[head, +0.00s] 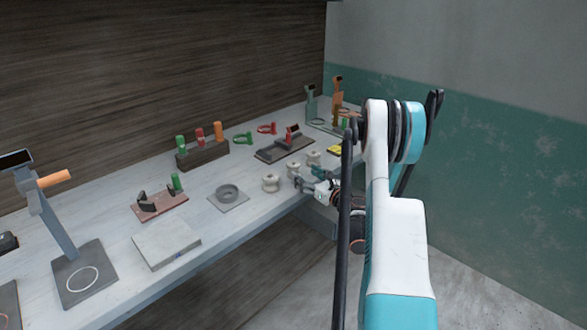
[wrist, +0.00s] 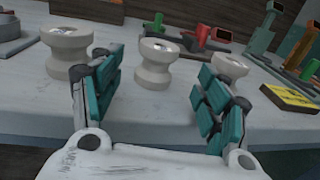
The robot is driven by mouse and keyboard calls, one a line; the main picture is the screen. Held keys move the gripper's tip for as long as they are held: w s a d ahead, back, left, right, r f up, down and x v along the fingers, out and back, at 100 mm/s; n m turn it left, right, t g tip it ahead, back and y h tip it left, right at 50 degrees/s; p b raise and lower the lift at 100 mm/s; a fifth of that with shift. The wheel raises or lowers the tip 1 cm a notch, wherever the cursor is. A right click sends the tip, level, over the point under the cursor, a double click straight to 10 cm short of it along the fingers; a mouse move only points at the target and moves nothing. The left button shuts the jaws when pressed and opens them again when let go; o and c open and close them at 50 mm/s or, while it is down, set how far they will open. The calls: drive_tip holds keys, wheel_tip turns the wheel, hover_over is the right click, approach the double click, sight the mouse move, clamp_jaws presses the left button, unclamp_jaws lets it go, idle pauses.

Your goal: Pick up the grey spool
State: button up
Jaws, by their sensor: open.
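Three pale grey, waisted spools stand upright in a row near the front edge of the shelf; I cannot tell them apart by colour. In the wrist view the left spool (wrist: 65,52) is partly behind my left finger, the middle spool (wrist: 155,66) shows between the fingers, and the right spool (wrist: 230,66) is partly behind the right finger. In the head view they are the near spool (head: 271,183), the middle spool (head: 293,169) and the far spool (head: 313,157). My gripper (wrist: 158,84) is open and empty, at the shelf's front edge, facing the middle spool.
The pale shelf (head: 105,205) runs along a dark wood wall. A yellow-and-black block (head: 334,149) lies beyond the spools. A round grey dish (head: 228,193) on a plate and a flat grey slab (head: 165,243) lie nearer. A dark tool stand (head: 285,148) is behind the spools.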

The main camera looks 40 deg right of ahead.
sight(299, 171)
drive_tip(key=shift+w+f, duration=0.1)
drive_tip(key=shift+w, duration=1)
drive_tip(key=w+b, duration=0.2)
drive_tip(key=w, duration=0.2)
drive_tip(key=shift+w+b, duration=0.1)
drive_tip(key=shift+b, duration=0.2)
drive_tip(key=shift+w, duration=0.45)
drive_tip(key=c, duration=1.3)
